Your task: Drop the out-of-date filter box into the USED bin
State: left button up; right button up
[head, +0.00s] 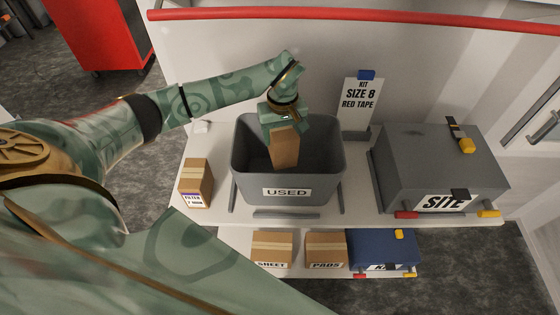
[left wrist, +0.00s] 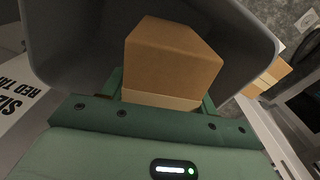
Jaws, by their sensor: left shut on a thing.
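The grey USED bin (head: 287,190) stands on the white bench, its label facing the front. My left gripper (head: 284,128) points down over the bin and is shut on a brown filter box (head: 285,150). The held box hangs at the bin's opening, inside its rim outline; its exact depth is hard to tell. In the left wrist view the held box (left wrist: 170,62) sits between the fingers, with the bin wall (left wrist: 75,50) around it. The label of the held box is not visible. My right gripper is not in view.
Another box labelled FILTER (head: 196,182) stands left of the bin. A grey SITE case (head: 440,165) is to the right, and a RED TAPE sign (head: 361,100) behind. SHEET (head: 272,247) and PADS (head: 325,248) boxes and a blue case (head: 383,250) sit on the lower shelf. A red rail (head: 350,14) runs above.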

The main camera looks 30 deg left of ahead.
pick_arm(q)
jog(key=o, duration=1.2)
jog(key=shift+c, duration=0.2)
jog(key=shift+r, duration=0.1)
jog(key=r, duration=0.6)
jog(key=r+b, duration=0.1)
jog(key=r, duration=0.5)
jog(key=shift+s+d, duration=0.2)
jog(key=shift+f, duration=0.1)
jog(key=shift+s, duration=0.1)
